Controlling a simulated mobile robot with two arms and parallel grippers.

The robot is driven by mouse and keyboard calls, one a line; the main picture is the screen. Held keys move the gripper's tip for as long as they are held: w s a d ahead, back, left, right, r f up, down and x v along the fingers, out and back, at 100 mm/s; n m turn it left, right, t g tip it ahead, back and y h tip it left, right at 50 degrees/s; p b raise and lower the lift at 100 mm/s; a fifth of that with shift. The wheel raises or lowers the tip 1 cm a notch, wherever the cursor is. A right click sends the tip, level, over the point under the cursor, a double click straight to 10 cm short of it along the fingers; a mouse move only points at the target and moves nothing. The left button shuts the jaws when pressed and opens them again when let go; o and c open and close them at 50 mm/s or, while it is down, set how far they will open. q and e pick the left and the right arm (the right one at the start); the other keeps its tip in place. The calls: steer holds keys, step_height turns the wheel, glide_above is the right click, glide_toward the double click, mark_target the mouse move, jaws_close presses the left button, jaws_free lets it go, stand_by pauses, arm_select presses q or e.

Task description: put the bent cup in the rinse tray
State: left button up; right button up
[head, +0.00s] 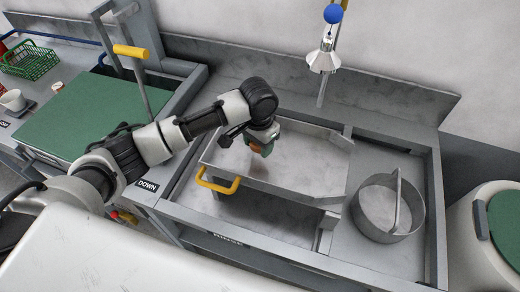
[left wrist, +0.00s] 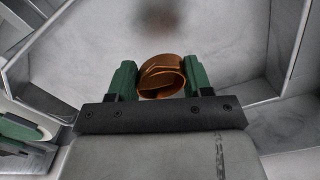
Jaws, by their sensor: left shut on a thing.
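The bent cup (left wrist: 161,76) is a copper, ring-like piece with a folded, uneven rim. In the left wrist view it sits between the two green fingers of my left gripper, which is shut on it. In the head view my left gripper (head: 263,147) points down over the rinse tray (head: 272,183), and it mostly hides the cup; only a small orange-copper patch shows. The rinse tray is a shallow metal tray with a yellow handle (head: 217,186) at its front left. Whether the cup touches the tray floor I cannot tell. My right gripper is not in view.
A round metal basket (head: 387,213) with a tall handle stands right of the tray. A silver nozzle (head: 323,60) hangs behind. A green lid (head: 80,118) with a yellow-handled lever (head: 131,52) lies at left, with a white cup (head: 13,100) and green basket (head: 33,60) beyond.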

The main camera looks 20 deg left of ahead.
mark_target(260, 159)
arm_select(q)
steer(key=shift+w+d+f, duration=0.1)
steer(key=shift+w+f, duration=0.05)
steer(key=shift+w, duration=0.1)
steer(key=shift+f, duration=0.2)
step_height(260, 159, down, 3)
steer(key=shift+s+f+p, duration=0.1)
steer(key=shift+p, duration=0.45)
steer(key=shift+f, duration=0.2)
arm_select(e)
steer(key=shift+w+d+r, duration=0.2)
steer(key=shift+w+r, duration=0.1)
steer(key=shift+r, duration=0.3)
arm_select(q)
steer(key=o, duration=0.9)
steer(key=shift+f, duration=0.15)
